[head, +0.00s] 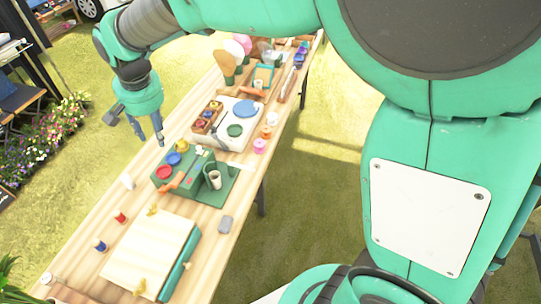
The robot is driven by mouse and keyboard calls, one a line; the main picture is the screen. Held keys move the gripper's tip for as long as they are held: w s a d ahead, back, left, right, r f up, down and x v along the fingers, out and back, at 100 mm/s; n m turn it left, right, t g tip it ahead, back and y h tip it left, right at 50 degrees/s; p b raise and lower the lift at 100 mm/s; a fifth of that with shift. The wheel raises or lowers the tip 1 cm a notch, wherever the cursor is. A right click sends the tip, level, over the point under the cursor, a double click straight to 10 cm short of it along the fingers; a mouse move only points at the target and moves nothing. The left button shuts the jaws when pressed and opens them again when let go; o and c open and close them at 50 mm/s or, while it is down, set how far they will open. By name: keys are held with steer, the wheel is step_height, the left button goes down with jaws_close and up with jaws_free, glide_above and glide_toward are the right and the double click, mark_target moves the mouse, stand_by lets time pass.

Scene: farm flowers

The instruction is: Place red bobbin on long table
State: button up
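A small red bobbin (120,216) with pale ends sits on the long wooden table (78,275), near its left edge. My gripper (136,129) hangs above the left edge of the table, higher in the picture than the red bobbin and apart from it. Its two fingers are spread, with nothing visible between them.
A blue bobbin (101,246) and a white one (48,278) sit nearby. Flowers (40,150) grow at left.

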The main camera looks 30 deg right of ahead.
steer(key=s+d+r+t, duration=0.1)
steer(key=s+d+r, duration=0.55)
steer(key=d, duration=0.25)
steer(key=s+d+n+t, duration=0.1)
steer(key=s+d, duration=0.6)
steer(key=s, duration=0.4)
steer(key=s+d+n+t+h, duration=0.1)
steer(key=s+d, duration=0.6)
steer(key=s, duration=0.3)
steer(key=shift+s+d, duration=0.4)
